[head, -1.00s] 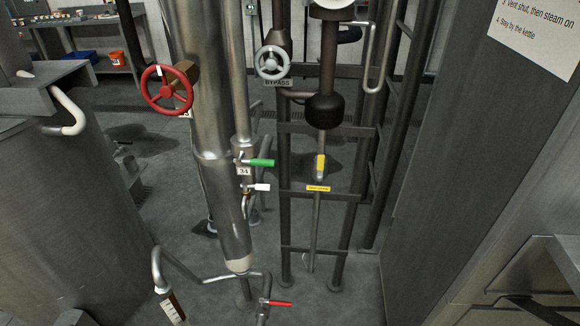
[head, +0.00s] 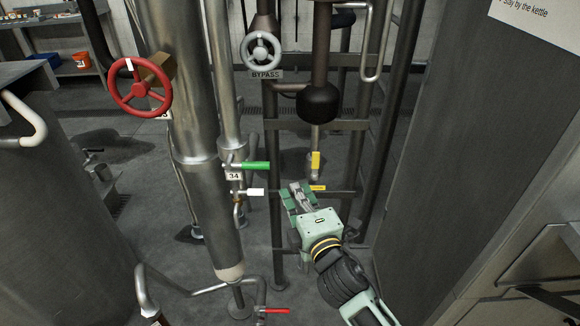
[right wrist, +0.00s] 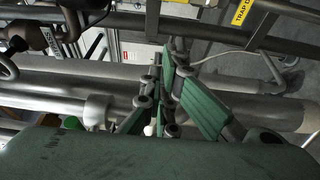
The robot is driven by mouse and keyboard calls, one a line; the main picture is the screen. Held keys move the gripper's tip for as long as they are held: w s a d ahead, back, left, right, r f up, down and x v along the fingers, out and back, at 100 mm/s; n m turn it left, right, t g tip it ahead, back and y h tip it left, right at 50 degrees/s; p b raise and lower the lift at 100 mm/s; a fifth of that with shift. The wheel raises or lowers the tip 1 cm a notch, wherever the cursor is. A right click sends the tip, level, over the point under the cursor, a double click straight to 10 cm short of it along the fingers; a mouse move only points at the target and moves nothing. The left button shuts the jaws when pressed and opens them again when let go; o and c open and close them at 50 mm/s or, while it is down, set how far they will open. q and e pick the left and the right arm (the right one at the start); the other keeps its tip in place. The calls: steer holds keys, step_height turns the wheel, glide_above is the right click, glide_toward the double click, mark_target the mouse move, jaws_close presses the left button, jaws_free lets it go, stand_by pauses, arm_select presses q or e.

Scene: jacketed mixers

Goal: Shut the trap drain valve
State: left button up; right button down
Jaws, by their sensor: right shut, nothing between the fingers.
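The trap drain valve has a yellow lever (head: 316,160) on the thin pipe below a black bulb-shaped trap (head: 320,103). The lever points up and down, along the pipe. A yellow label (head: 318,188) sits on the rail just below it; it also shows, reading "TRAP D...", in the right wrist view (right wrist: 243,12). My right gripper (head: 294,190) is shut and empty, just below and left of the lever and apart from it. Its green fingers (right wrist: 165,88) also show in the right wrist view, where I cannot make out the lever. My left gripper is not in view.
Left of my right gripper are a green lever (head: 256,166), a white lever (head: 256,192) and a tall steel column (head: 200,130). A red lever (head: 274,311) is low in front. The bypass handwheel (head: 262,50) is above. A grey panel (head: 450,150) stands at right.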

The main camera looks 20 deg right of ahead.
mark_target(315, 167)
stand_by(0.3)
steer(key=w+p, duration=0.2)
steer(key=w, duration=0.8)
steer(key=d, duration=0.1)
steer(key=s+d+p, duration=0.1)
steer(key=d, duration=0.1)
steer(key=shift+s+d, duration=0.1)
steer(key=shift+d, duration=0.1)
